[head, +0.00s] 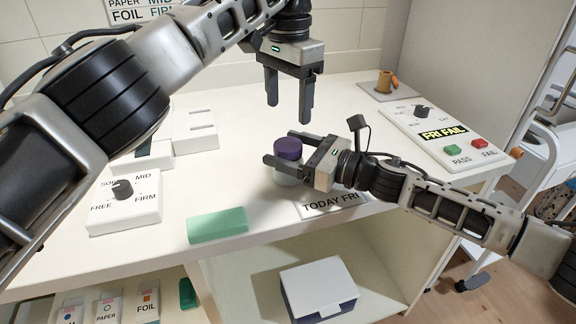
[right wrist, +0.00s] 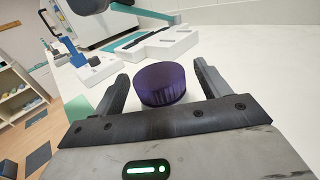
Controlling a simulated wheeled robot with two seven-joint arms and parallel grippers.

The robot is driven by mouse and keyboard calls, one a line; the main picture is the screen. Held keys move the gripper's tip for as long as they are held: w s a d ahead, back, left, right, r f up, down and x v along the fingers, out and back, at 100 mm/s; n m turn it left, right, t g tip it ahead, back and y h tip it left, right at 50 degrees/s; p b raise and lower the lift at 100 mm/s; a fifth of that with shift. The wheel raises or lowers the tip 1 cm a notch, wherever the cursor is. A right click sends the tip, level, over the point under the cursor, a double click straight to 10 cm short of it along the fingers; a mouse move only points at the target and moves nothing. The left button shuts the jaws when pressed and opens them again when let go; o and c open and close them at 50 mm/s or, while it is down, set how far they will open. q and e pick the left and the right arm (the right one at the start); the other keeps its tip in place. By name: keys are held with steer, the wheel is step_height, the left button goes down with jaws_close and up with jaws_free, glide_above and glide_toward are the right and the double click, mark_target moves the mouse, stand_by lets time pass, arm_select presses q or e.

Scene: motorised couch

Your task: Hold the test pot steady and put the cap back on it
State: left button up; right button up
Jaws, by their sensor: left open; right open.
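The test pot (head: 287,178) stands upright on the white bench, pale below, with a purple cap (head: 288,148) on top. In the right wrist view the purple cap (right wrist: 161,83) sits between my fingers and hides most of the pot. My right gripper (head: 280,147) is open, with its fingers around the pot and cap; a gap shows on each side in the wrist view. My left gripper (head: 288,112) is open and empty, pointing down above and behind the pot.
A green block (head: 217,225) lies near the bench's front edge. A dial box (head: 123,203) stands at left. A panel with PASS and FAIL buttons (head: 440,135) is at right. A lidded box (head: 318,288) stands on the lower shelf.

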mark_target(288, 144)
steer(key=c, duration=1.5)
arm_select(q)
steer(key=shift+c, duration=1)
arm_select(e)
jaws_close()
arm_select(q)
steer(key=n, duration=0.4)
steer(key=shift+n, duration=0.4)
steer(key=n, duration=0.4)
steer(key=shift+f, duration=4.05)
